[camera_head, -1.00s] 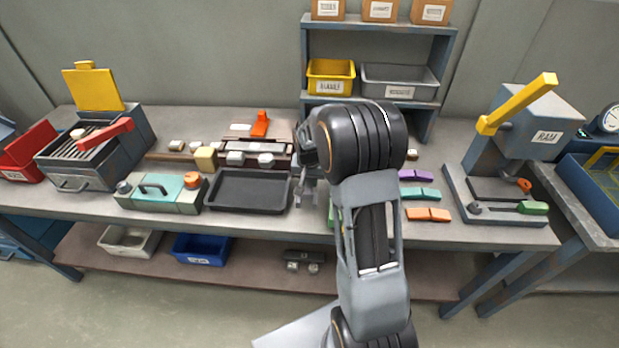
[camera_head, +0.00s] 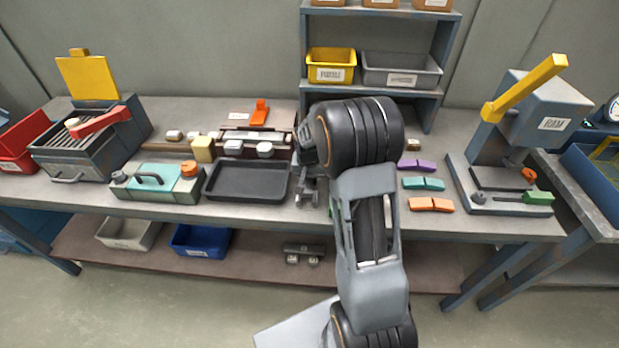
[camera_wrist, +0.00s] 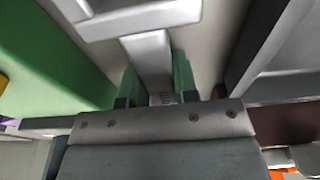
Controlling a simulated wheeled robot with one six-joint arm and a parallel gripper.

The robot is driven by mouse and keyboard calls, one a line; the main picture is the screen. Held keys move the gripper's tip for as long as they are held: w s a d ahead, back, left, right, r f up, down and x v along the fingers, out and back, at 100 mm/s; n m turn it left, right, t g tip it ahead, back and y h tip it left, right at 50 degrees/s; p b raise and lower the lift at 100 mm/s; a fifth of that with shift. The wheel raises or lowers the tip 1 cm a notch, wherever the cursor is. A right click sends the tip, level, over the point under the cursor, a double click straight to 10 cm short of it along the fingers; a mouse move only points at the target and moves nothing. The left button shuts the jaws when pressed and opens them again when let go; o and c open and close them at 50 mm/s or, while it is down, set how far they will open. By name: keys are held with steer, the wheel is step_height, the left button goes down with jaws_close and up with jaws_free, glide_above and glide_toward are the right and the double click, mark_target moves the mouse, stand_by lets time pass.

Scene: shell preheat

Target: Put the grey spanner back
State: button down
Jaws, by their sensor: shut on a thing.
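The grey spanner (camera_wrist: 148,55) is in my gripper (camera_wrist: 157,88) in the wrist view. Its shaft runs between the two green-padded fingertips and widens into a pale grey head at the top. In the head view my gripper (camera_head: 309,180) is over the bench just right of the black tray, largely hidden by my own arm. A grey pronged shape, which looks like the spanner, shows below it. I cannot tell whether the spanner touches the bench.
A black tray (camera_head: 247,181) lies close on the left. Purple (camera_head: 415,164), teal (camera_head: 424,184) and orange (camera_head: 431,205) pieces lie to the right. A press (camera_head: 530,120) stands farther right. A shelf (camera_head: 375,92) with bins rises behind. A large green surface (camera_wrist: 50,65) is beside my gripper.

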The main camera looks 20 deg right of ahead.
steer(key=shift+s+f+b, duration=0.1)
steer(key=shift+f+b, duration=0.25)
steer(key=shift+f, duration=0.05)
